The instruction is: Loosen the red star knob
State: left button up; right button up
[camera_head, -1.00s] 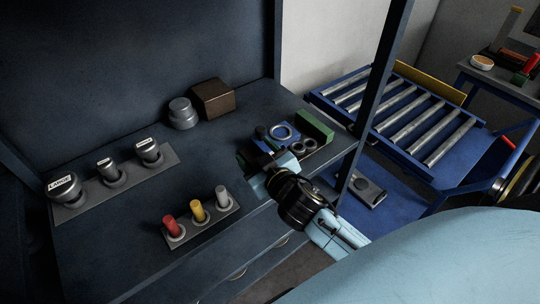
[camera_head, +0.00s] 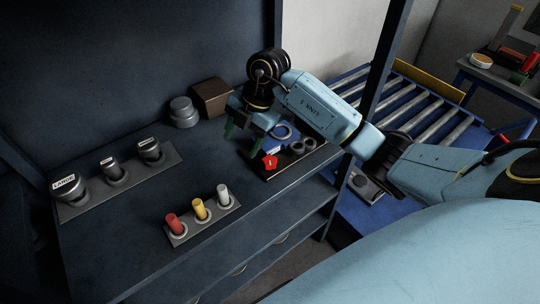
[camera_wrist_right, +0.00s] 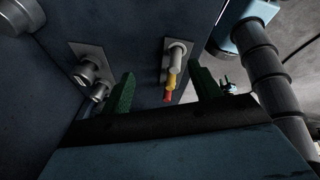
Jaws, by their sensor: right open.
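The red star knob (camera_head: 270,161) shows in the head view at the front left of a small dark fixture (camera_head: 312,161) on the bench. My right gripper (camera_head: 243,141) is just left of and behind the knob, with its green fingers pointing down. It is open, with nothing between the fingers. In the right wrist view both green fingers stand apart at my right gripper (camera_wrist_right: 163,76), and the knob does not show there. My left gripper is not in view.
A block with red, yellow and grey pegs (camera_head: 203,230) stands at the bench front. A grey stepped cylinder (camera_head: 182,112) and a brown box (camera_head: 212,97) stand behind. A roller conveyor (camera_head: 425,110) is at right.

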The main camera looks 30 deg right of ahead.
aim_at(270, 160)
jog(key=d+r+m+g+h, duration=0.1)
jog(key=d+r+m+h, duration=0.2)
jog(key=d, duration=0.5)
jog(key=shift+h, duration=0.4)
jog(key=f, duration=1.4)
jog(key=shift+s+a+f, duration=0.2)
jog(key=shift+s+a, duration=0.05)
jog(key=c, duration=1)
jog(key=shift+o, duration=0.2)
